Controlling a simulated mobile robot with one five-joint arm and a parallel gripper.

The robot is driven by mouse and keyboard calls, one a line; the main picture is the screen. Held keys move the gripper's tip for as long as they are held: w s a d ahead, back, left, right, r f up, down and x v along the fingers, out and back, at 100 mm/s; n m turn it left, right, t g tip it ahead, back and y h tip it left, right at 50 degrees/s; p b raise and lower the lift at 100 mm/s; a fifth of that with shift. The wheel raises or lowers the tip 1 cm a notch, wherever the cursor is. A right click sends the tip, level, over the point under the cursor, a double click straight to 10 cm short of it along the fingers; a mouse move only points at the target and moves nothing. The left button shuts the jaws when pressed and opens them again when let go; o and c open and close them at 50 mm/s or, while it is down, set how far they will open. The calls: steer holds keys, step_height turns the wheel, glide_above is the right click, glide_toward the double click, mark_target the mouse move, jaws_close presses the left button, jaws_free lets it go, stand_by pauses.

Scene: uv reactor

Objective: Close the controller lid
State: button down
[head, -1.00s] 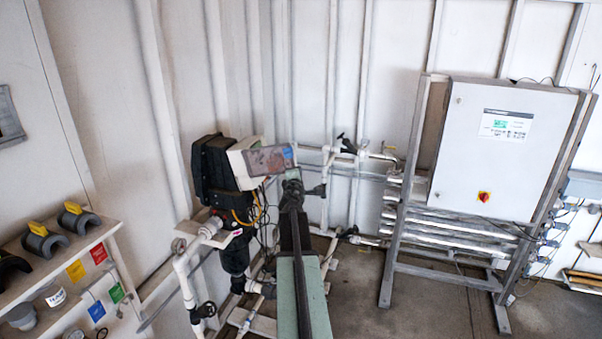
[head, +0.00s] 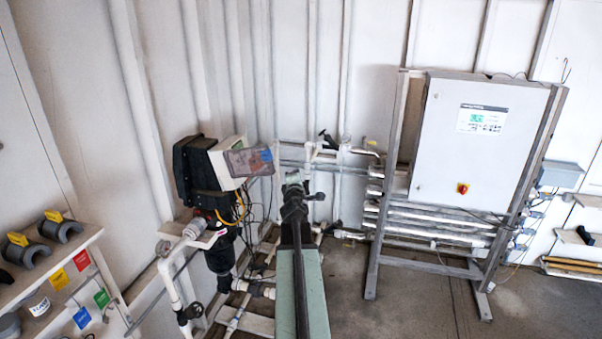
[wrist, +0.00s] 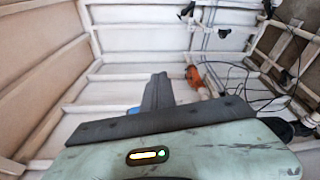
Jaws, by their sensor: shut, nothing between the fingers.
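The controller (head: 224,160) is a pale box on the right side of a black pump unit (head: 193,175) near the back wall. Its clear, greyish lid (head: 246,163) stands open, sticking out to the right of the box, with a blue patch near its right end. My gripper (head: 293,188) is to the right of the lid and a little lower in the head view, with a visible gap between them. In the wrist view my dark fingers (wrist: 158,92) are together and empty. I cannot make out the lid in the wrist view.
White pipes (head: 330,160) and valves run behind my gripper. A large grey cabinet (head: 478,150) on a metal frame stands at the right. A shelf (head: 75,262) with pipe clamps and coloured tags is at the lower left. Floor (head: 400,305) is clear at the lower right.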

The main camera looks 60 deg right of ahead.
steer(key=shift+s+d+r, duration=0.15)
steer(key=shift+s+r, duration=0.05)
steer(key=shift+s, duration=0.55)
steer(key=c, duration=1.8)
jaws_free()
steer(key=o, duration=0.6)
steer(key=shift+s+d+f+n+g, duration=0.1)
steer(key=shift+s+f+n+g, duration=0.2)
steer(key=shift+f+n, duration=0.1)
steer(key=shift+o, duration=0.6)
steer(key=s+f+n+g, duration=0.1)
steer(key=s+d+f+n+g, duration=0.1)
steer(key=n, duration=0.1)
steer(key=s+f+n+g, duration=0.1)
steer(key=shift+d, duration=0.4)
steer(key=w+a+n+h+b, duration=0.3)
steer(key=w+a+n+b, duration=0.2)
steer(key=w+a+n, duration=0.7)
steer(key=w+d+m, duration=0.1)
steer(key=w+d, duration=0.4)
steer(key=d, duration=0.1)
steer(key=shift+w+d+m+g, duration=0.15)
steer(key=shift+d+m+g, duration=0.15)
steer(key=shift+m, duration=0.1)
steer(key=shift+a, duration=0.1)
jaws_close()
